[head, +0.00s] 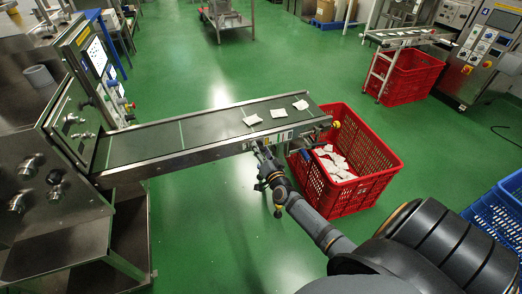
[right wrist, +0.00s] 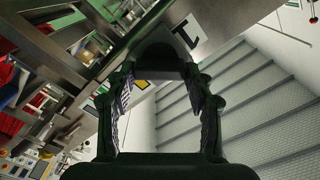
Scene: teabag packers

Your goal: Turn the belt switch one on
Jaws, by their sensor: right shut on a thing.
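The conveyor belt (head: 190,133) runs across the middle of the head view. A small switch panel (head: 280,137) sits on its near side rail, close to the right end. My right gripper (head: 262,150) is at this rail, just left of the panel's middle, shut on belt switch one. The switch itself is hidden by the fingers. In the right wrist view, the fingers (right wrist: 165,75) frame the rail beside a plate with a "1" label (right wrist: 188,38). My left gripper is in neither view.
Several white teabag packets (head: 278,113) lie on the belt. A red crate (head: 375,180) with more packets stands under the belt's right end. A steel machine with control panels (head: 60,150) stands at the left. A blue crate (head: 492,215) is at the right edge.

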